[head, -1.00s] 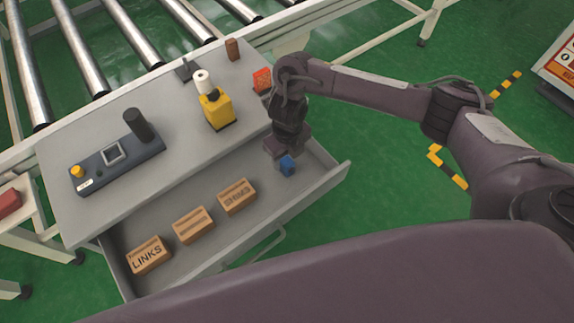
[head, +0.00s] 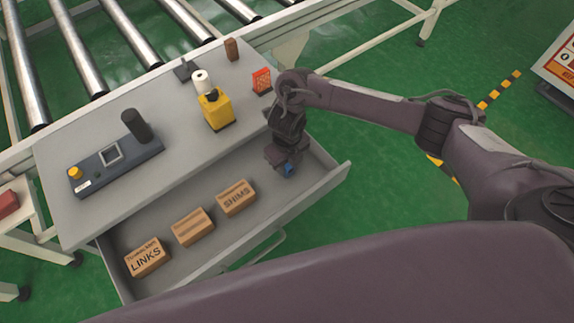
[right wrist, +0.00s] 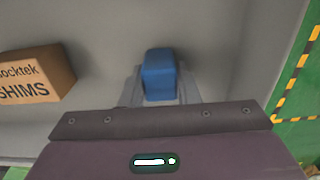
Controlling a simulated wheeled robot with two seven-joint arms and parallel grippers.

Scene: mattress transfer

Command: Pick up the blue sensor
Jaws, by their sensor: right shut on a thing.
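The blue sensor (head: 289,170) is a small blue block at the right end of the open drawer (head: 328,181). In the right wrist view the blue sensor (right wrist: 159,74) stands between the fingers, above or on the grey drawer floor; I cannot tell whether it touches the floor. My right gripper (head: 285,168) reaches down into the drawer and is shut on the sensor. It also shows in the right wrist view (right wrist: 160,92), with a finger on each side of the block. My left gripper is not in view.
Cardboard boxes marked LINKS (head: 147,257) and SHIMS (head: 236,198), with another box (head: 193,227) between, lie in the drawer. On the worktop stand a control panel (head: 116,160), a yellow device (head: 216,110) and an orange item (head: 262,80). A roller conveyor (head: 128,35) runs behind.

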